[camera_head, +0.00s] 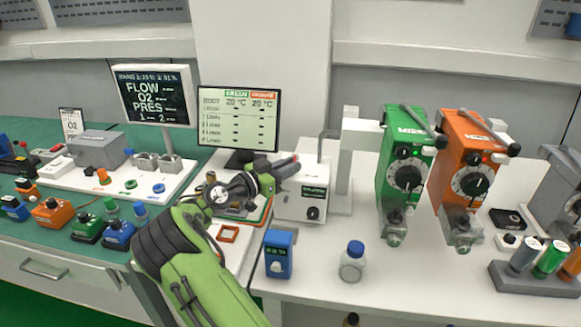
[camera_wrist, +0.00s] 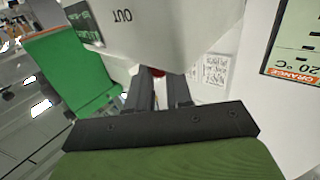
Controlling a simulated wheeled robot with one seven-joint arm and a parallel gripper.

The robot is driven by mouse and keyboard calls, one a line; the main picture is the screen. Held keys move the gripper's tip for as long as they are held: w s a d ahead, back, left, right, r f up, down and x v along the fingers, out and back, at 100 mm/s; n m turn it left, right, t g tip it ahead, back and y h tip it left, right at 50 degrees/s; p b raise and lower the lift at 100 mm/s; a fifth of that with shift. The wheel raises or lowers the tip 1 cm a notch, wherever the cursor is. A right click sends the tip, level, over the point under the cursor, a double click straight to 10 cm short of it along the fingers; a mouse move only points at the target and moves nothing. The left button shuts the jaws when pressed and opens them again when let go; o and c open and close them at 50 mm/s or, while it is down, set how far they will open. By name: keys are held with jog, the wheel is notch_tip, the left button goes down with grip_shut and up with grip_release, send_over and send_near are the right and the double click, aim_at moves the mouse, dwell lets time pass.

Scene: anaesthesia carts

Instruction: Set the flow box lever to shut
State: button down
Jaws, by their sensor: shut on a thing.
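The flow box (camera_head: 289,206) is a white box with a dark label and a round black knob on its front. It stands on the white counter in the middle of the head view. In the wrist view the white box (camera_wrist: 185,28) is close up with "OUT" upside down on it. My gripper (camera_head: 286,168) is at the top of the box. In the wrist view my gripper (camera_wrist: 160,92) has its dark fingers close together. A small red part, seemingly the lever (camera_wrist: 158,72), shows between the fingertips. Most of the lever is hidden, so its setting cannot be told.
A temperature screen (camera_head: 239,118) stands behind my arm. Green (camera_head: 408,160) and orange (camera_head: 465,165) vaporizers hang to the right. A blue device (camera_head: 279,254) and a blue-capped jar (camera_head: 353,262) stand at the counter's front.

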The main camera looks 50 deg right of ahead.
jog(key=shift+w+f+m+g, duration=0.1)
jog(key=shift+w+m+g, duration=0.15)
jog(key=shift+g, duration=0.25)
jog(key=c, duration=1)
grip_release()
jog(key=p+v, duration=0.2)
jog(key=v, duration=1.3)
jog(key=shift+a, duration=0.4)
